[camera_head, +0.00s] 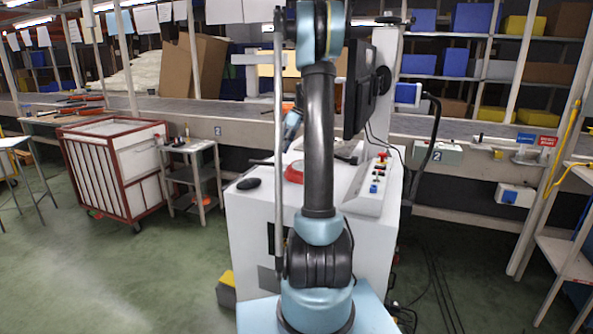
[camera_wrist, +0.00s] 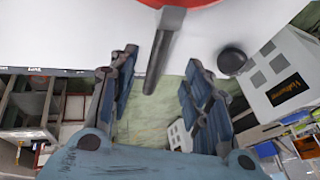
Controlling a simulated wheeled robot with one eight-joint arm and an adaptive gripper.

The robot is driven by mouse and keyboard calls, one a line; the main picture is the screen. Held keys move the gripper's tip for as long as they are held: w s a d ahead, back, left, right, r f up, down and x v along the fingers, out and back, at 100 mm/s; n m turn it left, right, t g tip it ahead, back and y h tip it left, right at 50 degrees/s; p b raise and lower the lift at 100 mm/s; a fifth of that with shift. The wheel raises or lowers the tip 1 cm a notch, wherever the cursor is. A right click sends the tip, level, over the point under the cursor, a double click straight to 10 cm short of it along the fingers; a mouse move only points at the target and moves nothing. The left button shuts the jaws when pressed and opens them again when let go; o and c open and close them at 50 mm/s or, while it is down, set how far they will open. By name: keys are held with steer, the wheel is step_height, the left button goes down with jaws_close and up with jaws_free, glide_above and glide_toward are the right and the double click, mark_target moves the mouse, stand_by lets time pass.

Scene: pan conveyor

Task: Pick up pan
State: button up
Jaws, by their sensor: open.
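The red pan (camera_head: 293,173) lies on the white cabinet top (camera_head: 235,205), partly hidden behind my arm in the head view. In the wrist view its red body (camera_wrist: 197,2) is cut off by the top edge. Its grey handle (camera_wrist: 165,48) points down the picture toward the gap between my fingers. My gripper (camera_wrist: 160,66) is open, one finger on each side of the handle's line, with clear gaps to both. Nothing is held. In the head view my arm hides most of the gripper.
A black rounded object (camera_head: 248,184) sits on the cabinet top left of the pan; it also shows in the wrist view (camera_wrist: 231,61). A button panel (camera_head: 375,188) and a dark monitor (camera_head: 362,88) stand to the right. A conveyor (camera_head: 230,110) runs behind.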

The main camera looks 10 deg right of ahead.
steer(key=shift+x, duration=3.6)
steer(key=shift+w+d+f, duration=0.1)
steer(key=shift+w+d, duration=0.05)
steer(key=shift+c, duration=0.2)
jaws_close()
